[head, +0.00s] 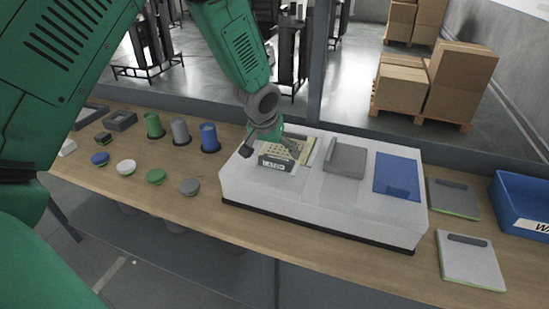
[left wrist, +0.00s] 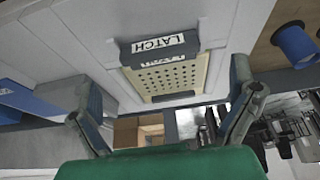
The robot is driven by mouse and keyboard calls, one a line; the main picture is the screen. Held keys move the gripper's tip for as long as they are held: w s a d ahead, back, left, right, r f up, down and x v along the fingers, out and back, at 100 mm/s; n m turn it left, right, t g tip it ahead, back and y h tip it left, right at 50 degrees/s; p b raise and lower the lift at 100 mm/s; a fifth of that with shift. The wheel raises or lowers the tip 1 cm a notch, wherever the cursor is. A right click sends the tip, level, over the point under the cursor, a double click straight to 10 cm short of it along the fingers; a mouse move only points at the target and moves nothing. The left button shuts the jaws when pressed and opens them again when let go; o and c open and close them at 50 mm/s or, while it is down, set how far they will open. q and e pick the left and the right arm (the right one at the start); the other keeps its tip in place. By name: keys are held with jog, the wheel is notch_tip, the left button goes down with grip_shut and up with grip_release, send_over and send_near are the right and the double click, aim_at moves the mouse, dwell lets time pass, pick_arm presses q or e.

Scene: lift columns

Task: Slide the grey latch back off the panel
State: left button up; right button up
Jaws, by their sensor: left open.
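The grey latch (head: 272,166) is a dark bar with a white "LATCH" label on the left part of the white console (head: 320,210). It also shows in the left wrist view (left wrist: 160,46), across one edge of a cream perforated panel (left wrist: 168,76). The panel (head: 301,151) is partly hidden by my gripper in the head view. My left gripper (head: 268,150) is open above the latch and panel. In the left wrist view its two fingers (left wrist: 163,82) stand wide apart on either side of the panel, with nothing between them. My right gripper is not in view.
The console also carries a grey block (head: 346,158) and a blue panel (head: 397,176). Several coloured cylinders and discs stand left on the wooden table (head: 140,192). Two grey plates, one of them light (head: 469,262), and a blue bin (head: 522,208) lie right.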

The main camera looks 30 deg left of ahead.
pick_arm(q)
jog(key=v, duration=0.6)
jog(key=shift+r, duration=0.2)
jog(key=shift+s+d, duration=0.1)
